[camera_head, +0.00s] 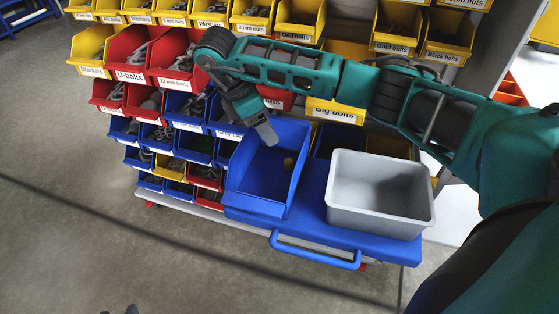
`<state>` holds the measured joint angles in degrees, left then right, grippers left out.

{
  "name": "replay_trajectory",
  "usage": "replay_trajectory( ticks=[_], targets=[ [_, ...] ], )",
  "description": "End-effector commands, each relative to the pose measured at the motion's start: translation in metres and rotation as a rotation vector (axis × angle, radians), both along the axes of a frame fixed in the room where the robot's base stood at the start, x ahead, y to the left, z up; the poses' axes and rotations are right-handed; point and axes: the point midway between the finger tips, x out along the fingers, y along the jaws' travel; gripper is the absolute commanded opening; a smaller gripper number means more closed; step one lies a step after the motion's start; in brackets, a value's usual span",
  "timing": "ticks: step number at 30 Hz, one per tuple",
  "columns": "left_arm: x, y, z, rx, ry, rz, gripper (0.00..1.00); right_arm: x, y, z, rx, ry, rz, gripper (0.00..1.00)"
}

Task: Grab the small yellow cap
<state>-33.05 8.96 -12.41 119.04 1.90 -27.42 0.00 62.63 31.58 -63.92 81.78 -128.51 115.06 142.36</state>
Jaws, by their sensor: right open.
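The small yellow cap (289,163) lies inside a large, otherwise empty-looking blue bin (262,205), near its right wall. My right gripper (266,132) reaches in from the right, over the back left part of this bin. It is open, with its fingers pointing down. The cap is apart from it, lower and to the right in the picture. I see nothing held in the gripper.
A grey open box (378,190) stands right of the blue bin on a blue cart top with a handle (315,252). Behind and to the left is a rack of labelled yellow, red (130,55) and blue bins with hardware. The floor (130,250) in front is clear.

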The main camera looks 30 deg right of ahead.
Motion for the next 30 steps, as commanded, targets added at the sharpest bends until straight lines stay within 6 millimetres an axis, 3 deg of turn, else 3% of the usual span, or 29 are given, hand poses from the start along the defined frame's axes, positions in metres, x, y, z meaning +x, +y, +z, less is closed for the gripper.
replay_trajectory(
  ticks=[3, 7, 17, 27, 30],
  targets=[
    [-0.002, 0.000, -0.019, -0.002, 0.007, 0.001, 0.43, -0.004, -0.008, -0.028, 0.001, 0.007, -0.002, 0.58],
    [-0.007, -0.001, -0.034, -0.004, 0.027, 0.001, 0.43, -0.006, -0.017, -0.049, 0.001, 0.006, 0.000, 0.58],
    [-0.006, -0.005, -0.029, -0.015, 0.026, 0.003, 0.43, -0.007, -0.027, -0.071, 0.003, 0.005, 0.003, 0.58],
    [-0.006, -0.009, -0.041, -0.019, 0.037, -0.007, 0.43, -0.011, -0.042, -0.114, 0.003, 0.005, 0.003, 0.58],
    [-0.004, -0.010, -0.038, -0.020, 0.033, -0.010, 0.43, -0.011, -0.043, -0.116, 0.004, 0.004, 0.003, 0.58]
  ],
)
